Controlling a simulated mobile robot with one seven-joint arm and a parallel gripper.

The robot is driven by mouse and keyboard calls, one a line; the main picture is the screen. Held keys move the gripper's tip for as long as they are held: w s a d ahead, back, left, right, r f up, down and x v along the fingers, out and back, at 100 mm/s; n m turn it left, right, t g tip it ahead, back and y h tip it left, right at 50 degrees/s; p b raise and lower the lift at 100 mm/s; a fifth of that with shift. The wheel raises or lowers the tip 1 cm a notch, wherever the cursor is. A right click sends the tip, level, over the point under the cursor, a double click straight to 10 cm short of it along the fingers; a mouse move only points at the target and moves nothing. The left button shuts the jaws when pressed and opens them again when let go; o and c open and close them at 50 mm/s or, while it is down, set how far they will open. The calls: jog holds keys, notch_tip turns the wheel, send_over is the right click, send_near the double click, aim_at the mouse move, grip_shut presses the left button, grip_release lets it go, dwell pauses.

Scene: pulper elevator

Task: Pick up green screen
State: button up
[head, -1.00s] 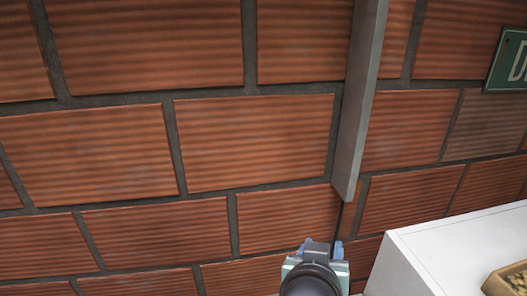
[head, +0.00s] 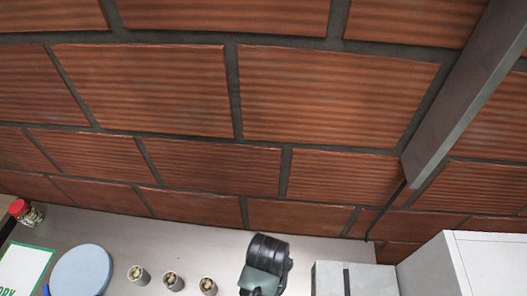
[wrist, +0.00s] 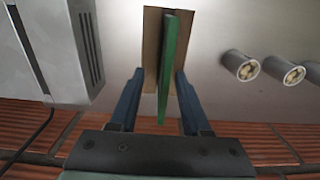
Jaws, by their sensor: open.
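A thin green panel, which seems to be the green screen (wrist: 171,50), shows nearly edge-on in the wrist view, with a flat brown piece (wrist: 151,40) beside or behind it. My gripper (wrist: 159,72) is open, its two blue fingers apart on either side of the panel's lower part. I cannot tell whether either finger touches it. In the head view my gripper (head: 262,280) is a dark shape at the bottom centre, and the green panel is not visible there.
A grey box (head: 352,281) with a vent stands on the light counter (head: 190,245). Several small cups (head: 139,275), a round blue-grey disc (head: 82,271), a green-bordered sign (head: 20,268) and a red-capped jar (head: 27,214) are left. A white cabinet (head: 490,265) is right; a brick wall (head: 330,100) is behind.

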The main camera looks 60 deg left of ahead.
jog(key=shift+s+a+f+p, duration=0.15)
jog(key=shift+f+p, duration=0.2)
jog(key=shift+f, duration=1)
jog(key=shift+s+a+f+p, duration=0.15)
jog(key=shift+f+p, duration=0.15)
jog(key=shift+f, duration=1)
jog(key=shift+w, duration=0.1)
grip_shut()
